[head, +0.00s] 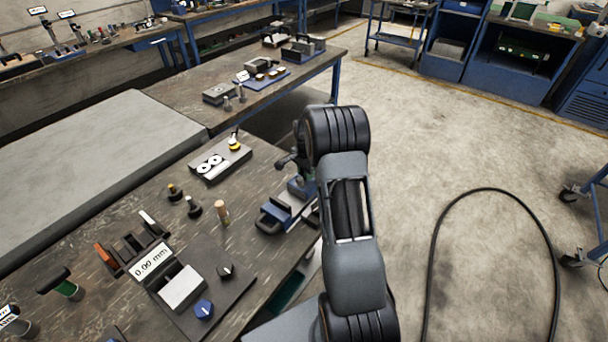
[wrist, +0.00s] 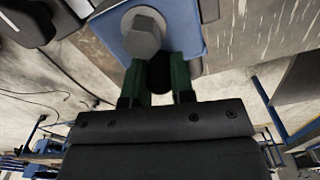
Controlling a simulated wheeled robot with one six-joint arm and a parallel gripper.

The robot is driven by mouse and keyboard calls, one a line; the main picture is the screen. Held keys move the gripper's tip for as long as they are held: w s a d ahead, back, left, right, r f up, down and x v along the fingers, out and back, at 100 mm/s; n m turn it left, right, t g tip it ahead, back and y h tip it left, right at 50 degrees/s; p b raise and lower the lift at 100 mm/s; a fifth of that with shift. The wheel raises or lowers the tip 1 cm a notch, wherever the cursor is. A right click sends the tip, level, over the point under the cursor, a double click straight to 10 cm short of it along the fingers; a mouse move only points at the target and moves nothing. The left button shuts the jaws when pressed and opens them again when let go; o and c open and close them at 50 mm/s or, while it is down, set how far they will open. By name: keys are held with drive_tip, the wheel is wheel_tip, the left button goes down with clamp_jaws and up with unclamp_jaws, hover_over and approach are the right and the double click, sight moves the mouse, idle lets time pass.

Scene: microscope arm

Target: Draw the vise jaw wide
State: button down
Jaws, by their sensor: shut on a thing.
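The blue vise (head: 272,218) sits at the right edge of the workbench in the head view, partly hidden behind my arm. In the wrist view its blue body (wrist: 190,25) fills the top middle, with a grey hex-headed bolt (wrist: 143,32) on it. My gripper (wrist: 160,82) shows two green fingers pointing up at the vise. They are shut on a dark rounded handle (wrist: 160,70) just below the blue body. How wide the jaw stands cannot be told clearly. My arm hides the grip itself in the head view.
On the bench stand a grey plate with white dials (head: 220,160), small knobbed posts (head: 193,207), a wooden-topped peg (head: 222,212) and a device reading 0.00 mm (head: 152,262). A black cable (head: 432,250) loops on the floor. Open floor lies right of the bench.

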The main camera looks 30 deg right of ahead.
drive_tip(key=c, duration=1)
unclamp_jaws()
drive_tip(key=shift+a, duration=0.1)
drive_tip(key=shift+r, duration=0.1)
wheel_tip(320, 180, up, 14)
drive_tip(key=shift+f+b, duration=0.2)
drive_tip(key=shift+b, duration=0.5)
